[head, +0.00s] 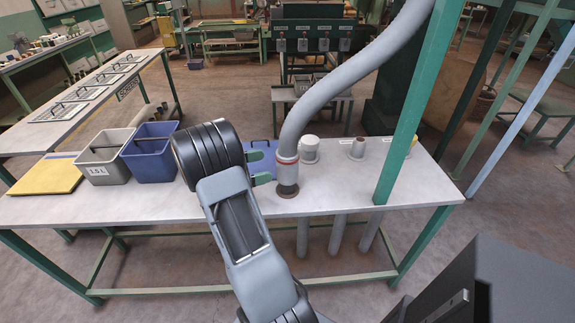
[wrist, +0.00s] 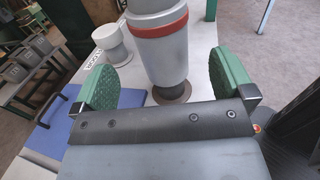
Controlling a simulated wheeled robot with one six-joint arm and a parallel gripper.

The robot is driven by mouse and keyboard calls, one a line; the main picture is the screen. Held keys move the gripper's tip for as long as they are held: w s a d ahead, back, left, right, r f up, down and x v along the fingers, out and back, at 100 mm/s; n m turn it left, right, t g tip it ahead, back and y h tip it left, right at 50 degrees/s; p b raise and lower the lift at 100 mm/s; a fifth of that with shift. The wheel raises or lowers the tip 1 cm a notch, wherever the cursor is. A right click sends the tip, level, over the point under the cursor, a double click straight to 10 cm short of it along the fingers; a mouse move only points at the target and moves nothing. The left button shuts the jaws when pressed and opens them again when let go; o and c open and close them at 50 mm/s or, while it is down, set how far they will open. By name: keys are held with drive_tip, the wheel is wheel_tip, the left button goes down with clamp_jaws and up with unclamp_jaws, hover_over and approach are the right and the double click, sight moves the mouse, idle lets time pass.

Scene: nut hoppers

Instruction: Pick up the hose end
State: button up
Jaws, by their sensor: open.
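The hose end (head: 287,170) is a grey cuff with a red band at the foot of a thick grey hose. It stands upright over a dark brown ring on the grey table (head: 330,196). My gripper (head: 262,166) is open, with its green fingers at the left side of the hose end in the head view. In the wrist view the hose end (wrist: 163,52) stands between the two green fingers of my gripper (wrist: 165,82), with gaps on both sides.
A white capped port (head: 309,149) and an open port (head: 357,148) stand to the right. A blue bin (head: 150,152), a grey bin (head: 104,158) and a yellow board (head: 46,175) are on the left. A green post (head: 405,125) rises on the right.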

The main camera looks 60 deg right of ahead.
sight(286, 162)
drive_tip(key=shift+x, duration=4.2)
drive_tip(key=shift+f, duration=0.2)
drive_tip(key=c, duration=1.1)
drive_tip(key=shift+o, duration=0.2)
